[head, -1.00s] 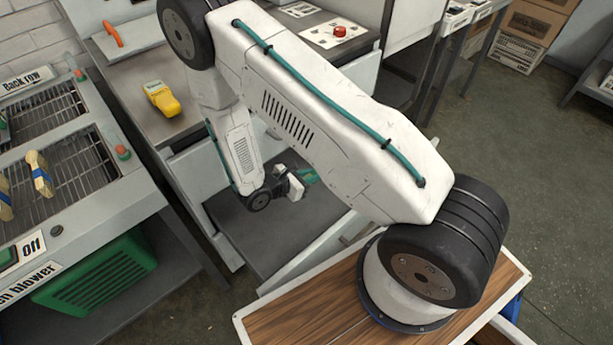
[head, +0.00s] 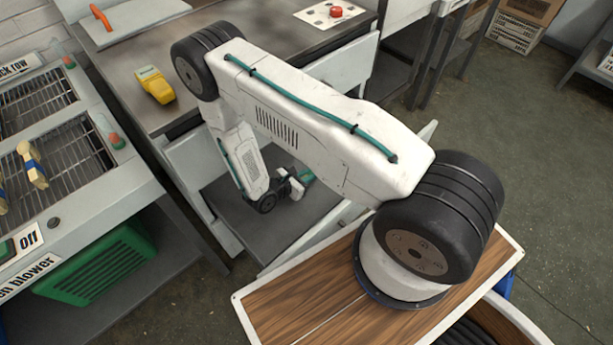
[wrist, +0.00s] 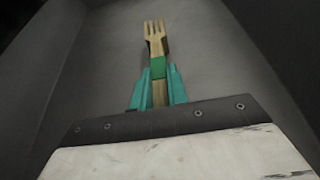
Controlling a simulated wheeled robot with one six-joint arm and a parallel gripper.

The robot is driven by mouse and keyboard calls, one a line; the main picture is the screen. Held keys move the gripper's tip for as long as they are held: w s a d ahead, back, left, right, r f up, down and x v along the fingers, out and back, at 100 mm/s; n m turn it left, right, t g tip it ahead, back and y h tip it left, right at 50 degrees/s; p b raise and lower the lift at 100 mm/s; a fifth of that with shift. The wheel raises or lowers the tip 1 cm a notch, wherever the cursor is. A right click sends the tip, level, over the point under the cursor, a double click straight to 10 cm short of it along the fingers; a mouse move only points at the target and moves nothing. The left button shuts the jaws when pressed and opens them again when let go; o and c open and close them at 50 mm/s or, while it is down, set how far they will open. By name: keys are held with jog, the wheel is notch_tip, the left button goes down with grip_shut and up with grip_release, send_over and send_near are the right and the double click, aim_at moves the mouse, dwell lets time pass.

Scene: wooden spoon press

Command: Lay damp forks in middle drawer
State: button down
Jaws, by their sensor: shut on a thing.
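My gripper (head: 303,180) is down inside an open grey drawer (head: 270,228) under the metal worktop. In the wrist view, its teal fingers (wrist: 158,88) are shut on a wooden fork (wrist: 154,38) with a green band, tines pointing away from my wrist. The fork is over the drawer's bare floor (wrist: 215,65); I cannot tell whether it touches it. My arm hides part of the drawer in the head view. A wooden piece with a blue band (head: 33,165), fork-like, is on the wire rack at the left; another is partly cut off at the left edge.
A yellow item (head: 155,85), an orange-handled lid (head: 125,15) and a red button (head: 336,12) are on the worktop. The drawer walls rise close around my gripper.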

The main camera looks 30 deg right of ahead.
jog(key=shift+f, duration=0.3)
jog(key=c, duration=1.4)
grip_release()
jog(key=shift+r, duration=0.15)
jog(key=v, duration=1.2)
